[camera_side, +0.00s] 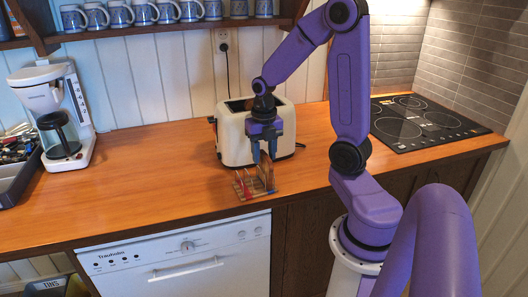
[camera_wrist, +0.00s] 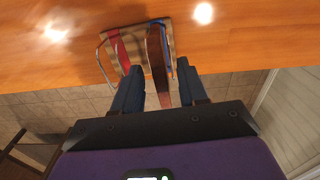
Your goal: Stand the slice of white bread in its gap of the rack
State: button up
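The rack (camera_side: 262,191) stands on the wooden counter, in front of the toaster; its base also shows in the wrist view (camera_wrist: 137,35). The slice of white bread (camera_side: 265,172) stands upright in the rack, at its right part. In the wrist view I see it edge-on as a brown crust strip (camera_wrist: 157,62). My gripper (camera_side: 264,155) is right above the rack, pointing down. In the wrist view its two fingers (camera_wrist: 160,70) are on either side of the slice, with narrow gaps showing. The foot of the slice is hidden.
Red (camera_wrist: 120,50) and blue dividers flank the slice in the rack. The cream toaster (camera_side: 236,140) stands close behind my gripper. A coffee maker (camera_side: 55,115) and a utensil tray (camera_side: 15,170) are at the left, a cooktop (camera_side: 425,122) at the right. Counter left of the rack is clear.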

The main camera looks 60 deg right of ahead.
jog(key=shift+r, duration=0.15)
notch_tip(320, 180, up, 11)
jog(key=s+a+f+m, duration=0.1)
jog(key=s+a+m, duration=0.1)
jog(key=a+m, duration=0.35)
jog(key=s+a+f+m, duration=0.2)
jog(key=s+a, duration=0.1)
jog(key=a, duration=0.5)
jog(key=s+a+f+m, duration=0.3)
jog(key=s+a+m, duration=0.4)
jog(key=s, duration=0.4)
jog(key=shift+s+f+m, duration=0.2)
jog(key=shift+f+m, duration=0.1)
jog(key=shift+m, duration=0.05)
